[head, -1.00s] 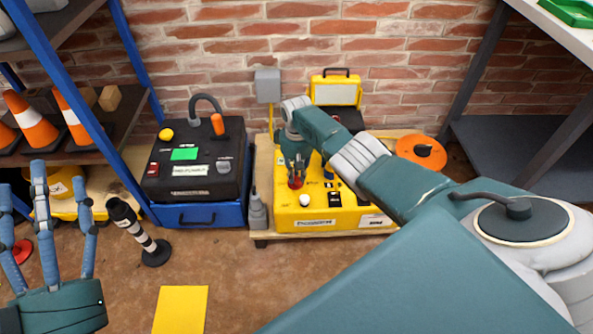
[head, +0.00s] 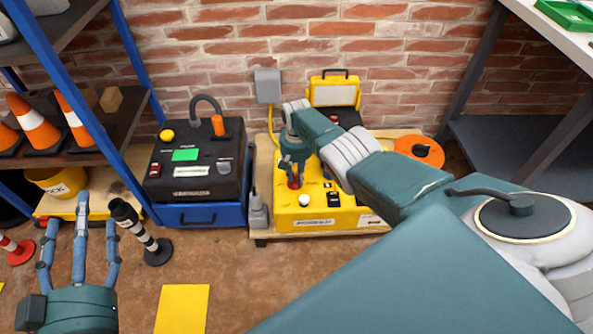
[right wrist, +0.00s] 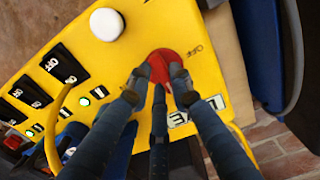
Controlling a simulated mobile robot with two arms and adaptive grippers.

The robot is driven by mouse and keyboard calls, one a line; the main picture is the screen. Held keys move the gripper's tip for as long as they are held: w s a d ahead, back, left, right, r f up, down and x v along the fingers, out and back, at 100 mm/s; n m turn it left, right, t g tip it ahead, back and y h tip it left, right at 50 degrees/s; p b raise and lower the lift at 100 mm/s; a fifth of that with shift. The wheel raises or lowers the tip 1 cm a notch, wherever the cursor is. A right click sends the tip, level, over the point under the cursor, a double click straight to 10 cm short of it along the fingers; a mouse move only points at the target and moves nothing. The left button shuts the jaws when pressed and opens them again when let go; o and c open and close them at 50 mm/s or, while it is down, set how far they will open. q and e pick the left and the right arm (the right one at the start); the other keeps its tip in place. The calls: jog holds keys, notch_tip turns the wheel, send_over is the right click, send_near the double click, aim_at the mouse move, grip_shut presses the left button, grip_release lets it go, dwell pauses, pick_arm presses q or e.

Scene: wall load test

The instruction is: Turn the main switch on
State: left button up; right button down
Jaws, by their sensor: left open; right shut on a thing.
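The red switch knob (right wrist: 167,61) is on the yellow box (head: 345,218), between an "OFF" mark and a "LIVE" label (right wrist: 195,110) in the right wrist view. In the head view the knob (head: 294,182) is partly hidden by my right gripper (head: 294,174). My right gripper (right wrist: 160,78) is shut on the knob, with its fingers around it. The knob's exact angle is hard to tell. My left gripper (head: 82,222) is open and empty over the floor at the lower left.
A white button (right wrist: 107,24) and black switches marked OFF (right wrist: 62,66) sit beside the knob. A black case on a blue drawer (head: 197,215) stands left of the pallet. A striped post (head: 140,232) stands in front. A yellow sheet (head: 181,309) lies on the floor.

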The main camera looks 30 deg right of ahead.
aim_at(296, 177)
dwell(0.3)
jog(key=c, duration=1.5)
grip_release()
jog(key=shift+c, duration=0.2)
notch_tip(296, 177, up, 12)
